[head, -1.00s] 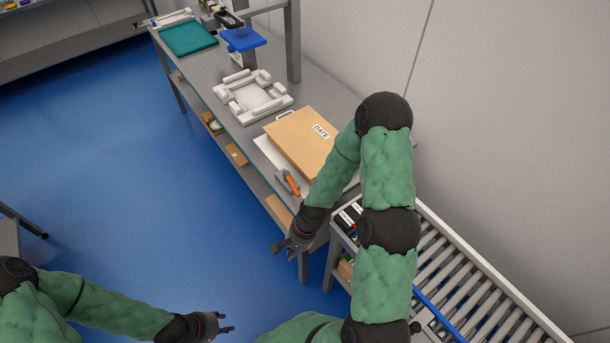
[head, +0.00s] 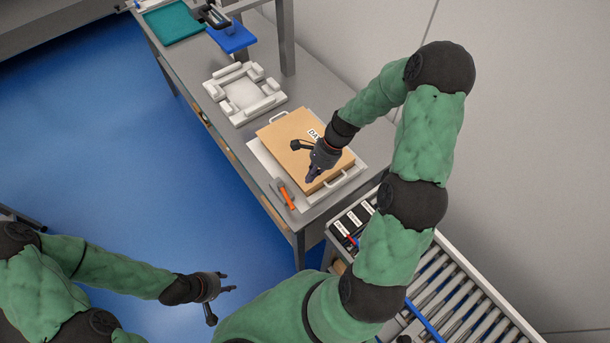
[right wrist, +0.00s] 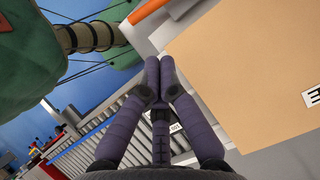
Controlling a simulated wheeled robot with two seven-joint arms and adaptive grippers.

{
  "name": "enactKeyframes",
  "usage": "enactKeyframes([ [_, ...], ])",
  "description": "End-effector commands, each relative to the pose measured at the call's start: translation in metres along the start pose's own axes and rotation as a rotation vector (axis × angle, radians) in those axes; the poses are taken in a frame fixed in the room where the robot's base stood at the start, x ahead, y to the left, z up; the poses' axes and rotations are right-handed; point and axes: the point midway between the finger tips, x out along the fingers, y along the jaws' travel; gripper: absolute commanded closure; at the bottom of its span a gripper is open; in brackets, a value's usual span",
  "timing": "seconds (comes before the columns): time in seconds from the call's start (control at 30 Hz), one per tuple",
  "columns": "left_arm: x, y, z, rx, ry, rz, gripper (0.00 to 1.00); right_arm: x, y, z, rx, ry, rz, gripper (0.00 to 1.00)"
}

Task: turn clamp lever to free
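The clamp lever (head: 287,199) is an orange handle on a small grey clamp at the front edge of the bench, beside a light tray. It lies slanted, close to the tray's near side. The orange lever also shows at the top of the right wrist view (right wrist: 150,9), beyond the fingertips. My right gripper (head: 311,177) is above the near part of a brown cardboard box, to the right of the lever and apart from it. In the right wrist view its purple fingertips (right wrist: 159,72) meet with nothing between them. My left gripper (head: 229,282) is open and empty over the floor.
The brown box (head: 285,138) with a DATE label sits on the light tray (head: 340,185) with handles. A white frame fixture (head: 222,85) stands further along the bench. A roller conveyor (head: 455,290) is at right. A wall (head: 500,120) stands behind the bench.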

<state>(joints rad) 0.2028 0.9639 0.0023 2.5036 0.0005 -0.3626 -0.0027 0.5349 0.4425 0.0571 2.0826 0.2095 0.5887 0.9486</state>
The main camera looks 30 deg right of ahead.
Motion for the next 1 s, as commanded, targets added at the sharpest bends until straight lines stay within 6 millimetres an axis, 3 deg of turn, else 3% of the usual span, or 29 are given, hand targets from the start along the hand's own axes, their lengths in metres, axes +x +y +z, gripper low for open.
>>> enactKeyframes([
  [0.5, 0.006, -0.002, 0.0, 0.0, 0.0, 0.0, 0.6, 0.08, 0.001, 0.0, -0.002, -0.001, 0.004, 1.0],
  [0.7, 0.007, -0.003, 0.0, 0.0, 0.0, 0.0, 0.6, 0.093, 0.001, 0.0, -0.003, 0.0, 0.002, 1.0],
  [1.0, 0.007, -0.002, 0.0, 0.0, 0.0, 0.0, 0.6, 0.095, 0.001, 0.0, -0.003, 0.001, 0.001, 1.0],
])
